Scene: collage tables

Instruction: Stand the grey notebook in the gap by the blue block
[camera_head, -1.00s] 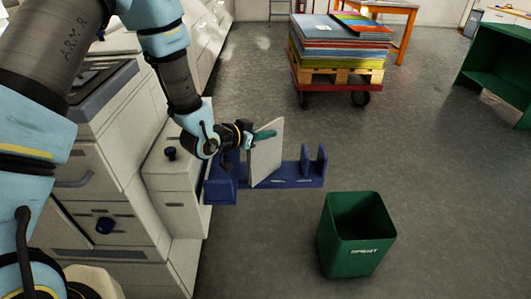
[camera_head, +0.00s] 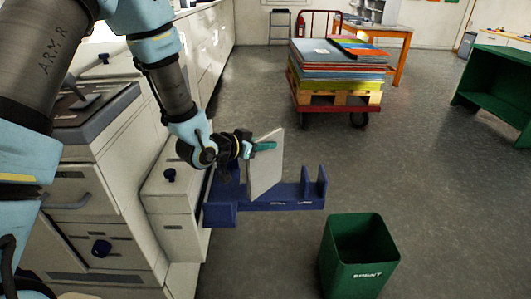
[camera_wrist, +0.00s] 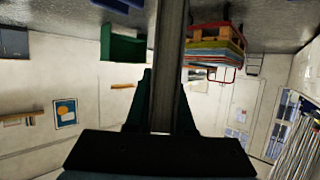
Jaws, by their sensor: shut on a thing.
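The grey notebook (camera_head: 265,172) is upright and slightly tilted in the head view. My gripper (camera_head: 262,147), with teal fingers, is shut on its upper part. The notebook's lower end overlaps the blue rack (camera_head: 290,206) in the picture; I cannot tell whether it touches it. The rack has a blue block (camera_head: 220,213) at its left end and upright dividers (camera_head: 314,182) at its right, with an open stretch between. In the wrist view the notebook (camera_wrist: 168,60) shows edge-on as a grey strip between the fingers of my gripper (camera_wrist: 163,105).
Pale cabinets (camera_head: 172,195) stand left of the rack. A green bin (camera_head: 358,258) stands on the floor at front right. A cart with stacked boards (camera_head: 338,62) is behind, and a green shelf (camera_head: 495,92) is at far right. The middle floor is clear.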

